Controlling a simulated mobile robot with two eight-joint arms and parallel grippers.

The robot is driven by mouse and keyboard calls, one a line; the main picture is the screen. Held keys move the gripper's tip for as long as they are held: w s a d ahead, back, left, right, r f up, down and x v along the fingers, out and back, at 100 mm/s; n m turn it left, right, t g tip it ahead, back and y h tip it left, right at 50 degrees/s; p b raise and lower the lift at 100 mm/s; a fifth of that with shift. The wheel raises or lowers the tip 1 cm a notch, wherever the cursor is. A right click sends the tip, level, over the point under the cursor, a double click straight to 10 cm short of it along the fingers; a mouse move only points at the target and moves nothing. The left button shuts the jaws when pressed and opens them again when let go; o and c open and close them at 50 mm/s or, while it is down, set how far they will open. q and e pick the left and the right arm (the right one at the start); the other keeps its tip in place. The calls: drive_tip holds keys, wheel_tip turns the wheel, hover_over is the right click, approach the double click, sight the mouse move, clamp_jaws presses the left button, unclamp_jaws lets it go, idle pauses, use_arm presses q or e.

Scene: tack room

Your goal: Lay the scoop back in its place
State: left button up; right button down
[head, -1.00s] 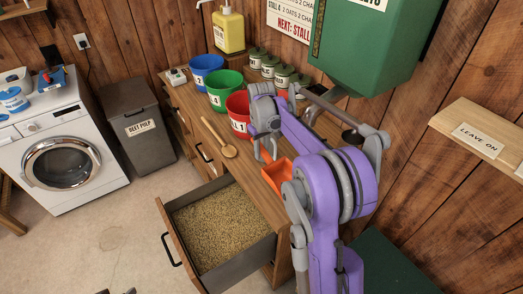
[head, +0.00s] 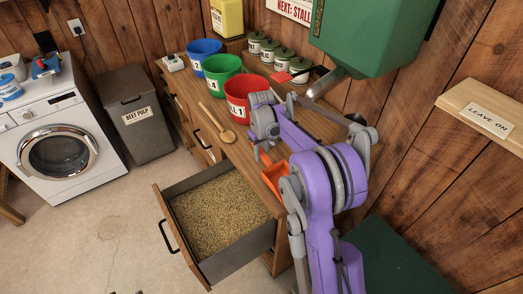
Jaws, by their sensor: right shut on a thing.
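The orange scoop (head: 277,179) is at the front edge of the wooden counter, just beyond the right back corner of the open drawer. My right gripper (head: 264,156) is shut on it; the fingers come down beside the scoop, and my purple arm hides part of it. Whether the scoop touches the counter I cannot tell. The open drawer (head: 246,246) is filled with grain (head: 217,215). My left gripper does not show clearly; only tiny dark bits appear at the bottom edge.
A wooden spoon (head: 217,123) lies on the counter (head: 188,93). Blue (head: 203,55), green (head: 221,73) and red (head: 243,95) buckets stand behind it, with several green-lidded tins at the wall. A green hopper (head: 375,35) hangs above my arm. The floor left of the drawer is clear.

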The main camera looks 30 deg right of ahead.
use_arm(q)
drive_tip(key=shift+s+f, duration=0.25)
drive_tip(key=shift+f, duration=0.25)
use_arm(e)
drive_tip(key=shift+f, duration=0.7)
drive_tip(key=c, duration=0.6)
unclamp_jaws()
drive_tip(key=shift+r, duration=0.15)
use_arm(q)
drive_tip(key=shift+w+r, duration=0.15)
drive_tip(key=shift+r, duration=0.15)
use_arm(e)
wheel_tip(320, 180, up, 11)
drive_tip(key=shift+f, duration=0.2)
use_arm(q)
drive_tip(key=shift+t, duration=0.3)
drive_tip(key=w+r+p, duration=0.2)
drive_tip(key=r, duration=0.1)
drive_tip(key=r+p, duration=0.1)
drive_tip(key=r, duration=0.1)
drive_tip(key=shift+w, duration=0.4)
use_arm(e)
wheel_tip(320, 180, up, 8)
drive_tip(key=shift+w, duration=0.15)
